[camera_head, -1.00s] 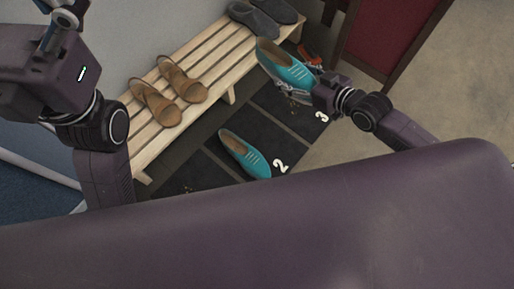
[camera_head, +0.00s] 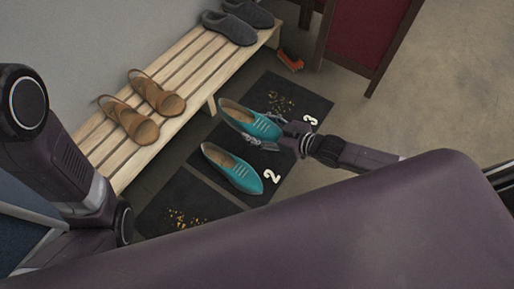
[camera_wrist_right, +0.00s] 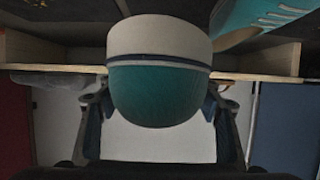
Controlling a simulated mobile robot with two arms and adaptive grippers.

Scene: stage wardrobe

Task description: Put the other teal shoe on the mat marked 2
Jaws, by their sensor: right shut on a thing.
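The held teal shoe (camera_head: 240,117) is in my right gripper (camera_head: 276,137), which is shut on its end nearer me. In the head view it appears over the far side of the mat marked 2, near mat 3; I cannot tell whether it touches down. In the right wrist view its rounded teal end with a pale sole (camera_wrist_right: 158,92) fills the middle between the fingers. The first teal shoe (camera_head: 230,168) lies on the mat marked 2 (camera_head: 283,164), roughly parallel, and shows at the upper right of the wrist view (camera_wrist_right: 262,20). My left gripper is out of view.
A slatted wooden bench (camera_head: 181,88) stands along the wall, with tan sandals (camera_head: 130,118) and grey slippers (camera_head: 232,27). Mat 3 (camera_head: 297,97) bears yellowish specks, as does the nearer mat (camera_head: 165,207). An orange brush (camera_head: 289,61) lies by a red panel (camera_head: 365,35). Floor at right is clear.

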